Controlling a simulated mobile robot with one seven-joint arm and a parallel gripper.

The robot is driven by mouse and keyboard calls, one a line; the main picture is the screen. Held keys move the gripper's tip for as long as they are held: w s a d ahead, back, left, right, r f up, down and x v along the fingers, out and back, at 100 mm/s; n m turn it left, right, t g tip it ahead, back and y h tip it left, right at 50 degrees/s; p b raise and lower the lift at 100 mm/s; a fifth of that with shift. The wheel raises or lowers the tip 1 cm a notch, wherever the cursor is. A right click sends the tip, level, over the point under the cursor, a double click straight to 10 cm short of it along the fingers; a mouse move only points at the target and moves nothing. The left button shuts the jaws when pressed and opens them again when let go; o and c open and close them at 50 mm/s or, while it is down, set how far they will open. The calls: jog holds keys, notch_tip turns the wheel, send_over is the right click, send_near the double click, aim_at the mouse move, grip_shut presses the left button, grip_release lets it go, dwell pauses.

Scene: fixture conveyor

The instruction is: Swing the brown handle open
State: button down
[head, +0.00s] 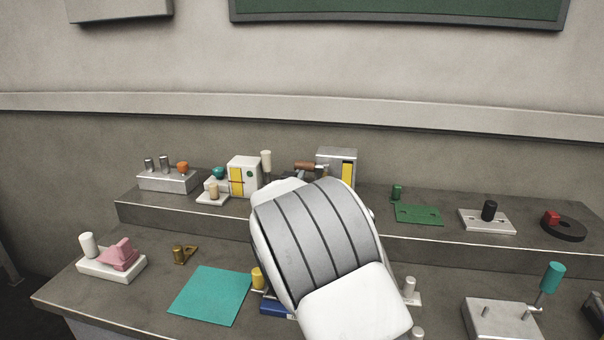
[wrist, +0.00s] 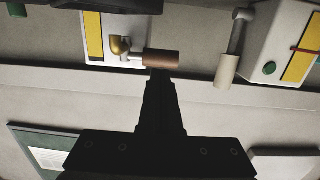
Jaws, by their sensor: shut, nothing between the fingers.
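The brown handle (head: 304,166) is a short cylinder at the left side of a grey box with a yellow stripe (head: 336,156), on the raised back shelf. In the wrist view the brown handle (wrist: 163,59) lies sideways, joined by a metal stem to a brass-coloured pivot (wrist: 120,46) on the box (wrist: 104,58). My gripper (wrist: 163,72) is shut and empty, its dark fingertips right at the handle's edge. I cannot tell whether they touch it. In the head view my arm hides the gripper and part of the box front.
A white box with a yellow panel (head: 237,177) and a beige handle (head: 266,163) stands left of the brown handle; the beige handle also shows in the wrist view (wrist: 226,72). A green plate (head: 418,214) lies to the right. A teal mat (head: 210,294) lies on the lower bench.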

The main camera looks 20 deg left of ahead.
aim_at(305, 167)
jog(key=shift+w+f, duration=0.2)
jog(key=shift+w, duration=1.75)
